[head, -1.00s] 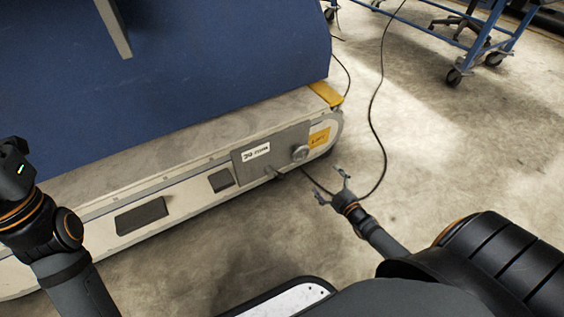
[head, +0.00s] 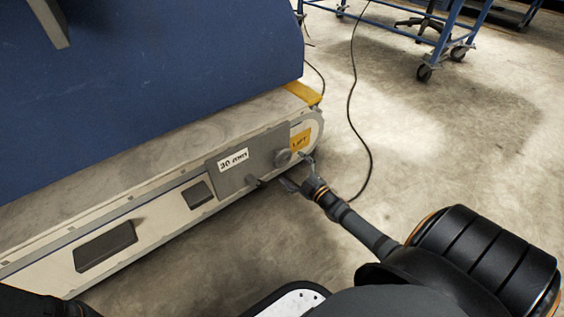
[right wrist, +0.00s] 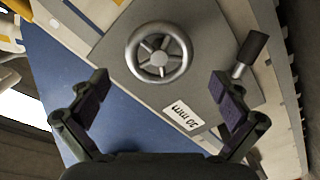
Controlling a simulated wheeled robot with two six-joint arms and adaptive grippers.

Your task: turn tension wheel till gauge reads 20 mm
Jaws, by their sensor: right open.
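The tension wheel (head: 283,157) is a small silver handwheel on a grey plate (head: 250,151) at the right end of the conveyor's side. In the right wrist view the wheel (right wrist: 159,52) shows whole, with spokes and a hub. A white gauge label (head: 233,160) beside it reads 30 mm; it also shows tilted in the right wrist view (right wrist: 180,116). My right gripper (head: 297,170) is open and empty, its fingers pointing at the plate and spread wider than the wheel. The wheel appears between and beyond the fingertips, apparently untouched. My left gripper is out of view.
A dark peg-like handle (head: 257,182) sticks out below the wheel, close to one finger in the right wrist view (right wrist: 250,50). A yellow LIFT label (head: 300,140) is beside the wheel. A black cable (head: 352,110) lies on the floor. A blue cart (head: 430,45) stands behind.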

